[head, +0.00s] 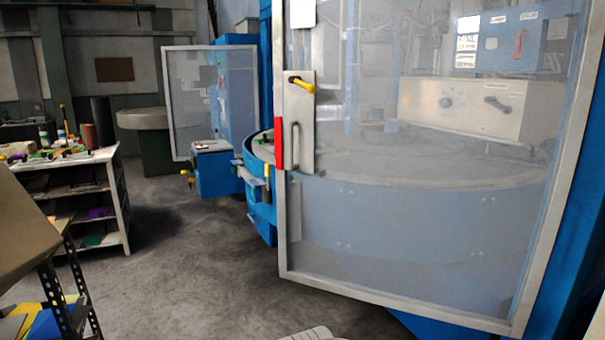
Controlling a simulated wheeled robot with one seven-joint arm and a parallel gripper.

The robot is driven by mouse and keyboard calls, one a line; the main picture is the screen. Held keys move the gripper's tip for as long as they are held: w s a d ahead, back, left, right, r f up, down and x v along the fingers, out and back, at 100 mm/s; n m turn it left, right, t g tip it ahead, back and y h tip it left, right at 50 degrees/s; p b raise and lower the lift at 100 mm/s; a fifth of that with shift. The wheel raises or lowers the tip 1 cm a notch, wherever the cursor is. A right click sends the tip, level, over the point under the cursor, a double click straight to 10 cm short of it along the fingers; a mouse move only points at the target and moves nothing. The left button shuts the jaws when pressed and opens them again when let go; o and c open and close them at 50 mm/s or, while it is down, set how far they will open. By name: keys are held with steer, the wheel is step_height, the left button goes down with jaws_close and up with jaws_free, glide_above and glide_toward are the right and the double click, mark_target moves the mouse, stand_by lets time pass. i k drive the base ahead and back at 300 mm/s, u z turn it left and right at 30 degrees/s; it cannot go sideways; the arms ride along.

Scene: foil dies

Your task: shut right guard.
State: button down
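The right guard (420,215) is a large clear panel in a pale metal frame, filling the right half of the head view. Its right side is by a blue post (572,230). Its left edge carries a metal plate with a yellow-knobbed lever (300,85), an upright grab handle (295,147) and a red strip (279,143). This edge appears to stand out from the machine, but I cannot tell how wide the gap is. A round machine table (370,170) shows through the panel.
Another framed clear guard (190,110) stands out at the machine's far left, near a small blue box (215,170). A cluttered shelf bench (125,200) and a rack (62,295) are at left. The grey floor (180,265) between them and the machine is clear.

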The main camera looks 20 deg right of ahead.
mark_target(294, 108)
steer(key=u, duration=0.85)
steer(key=i, duration=1.35)
steer(key=z, duration=0.8)
